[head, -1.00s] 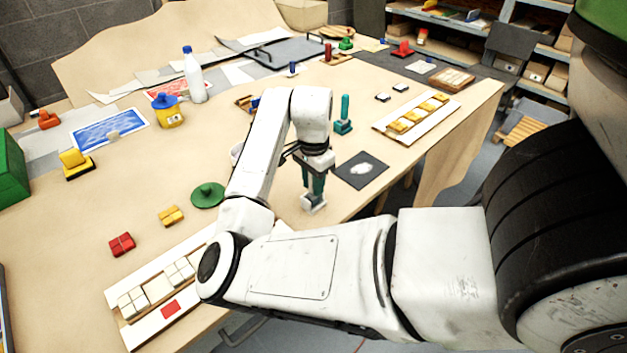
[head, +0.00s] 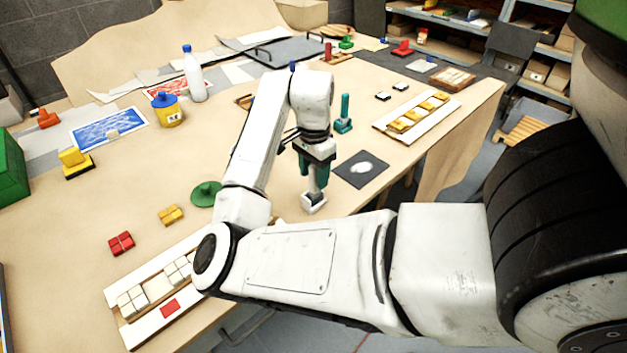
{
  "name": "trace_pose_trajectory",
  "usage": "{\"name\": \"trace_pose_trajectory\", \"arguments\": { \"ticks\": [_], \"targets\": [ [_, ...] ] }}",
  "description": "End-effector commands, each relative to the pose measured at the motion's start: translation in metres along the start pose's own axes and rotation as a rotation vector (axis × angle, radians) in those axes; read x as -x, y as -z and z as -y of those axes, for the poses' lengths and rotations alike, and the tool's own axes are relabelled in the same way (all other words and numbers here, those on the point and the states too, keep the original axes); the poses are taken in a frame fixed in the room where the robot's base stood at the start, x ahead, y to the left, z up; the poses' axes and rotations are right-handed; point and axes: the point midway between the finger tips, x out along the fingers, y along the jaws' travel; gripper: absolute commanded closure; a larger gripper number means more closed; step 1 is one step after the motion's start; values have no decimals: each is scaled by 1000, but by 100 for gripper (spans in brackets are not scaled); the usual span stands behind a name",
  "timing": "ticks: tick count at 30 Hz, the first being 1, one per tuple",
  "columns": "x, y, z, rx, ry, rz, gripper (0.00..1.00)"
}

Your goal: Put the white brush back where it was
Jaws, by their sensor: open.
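The white brush (head: 314,203) stands on the table near its front edge, just left of a dark square mat with a white blot (head: 362,168). Its white block base and lower handle show. The top of its handle is hidden by my gripper. My gripper (head: 313,176), with teal fingers, points down at the top of the brush handle. It is open, with the fingers around or just above the handle top; I cannot tell which.
A teal brush (head: 343,115) stands behind the mat. A panel with yellow tiles (head: 417,117) lies at right, and one with white tiles (head: 160,287) at front left. A green round piece (head: 206,193) lies left of my arm. Bare table lies between the front-left panel and the brush.

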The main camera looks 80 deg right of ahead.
Motion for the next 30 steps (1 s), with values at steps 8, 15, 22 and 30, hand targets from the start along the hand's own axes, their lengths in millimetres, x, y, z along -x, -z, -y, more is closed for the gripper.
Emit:
{"name": "trace_pose_trajectory", "arguments": {
  "ticks": [8,15,22,30],
  "targets": [
    [60,-1,2,-1,5,4,47],
    [87,0,1,-1,2,1,47],
    [93,0,0,1,0,1,47],
    [92,0,0,0,0,0,47]
  ]
}}
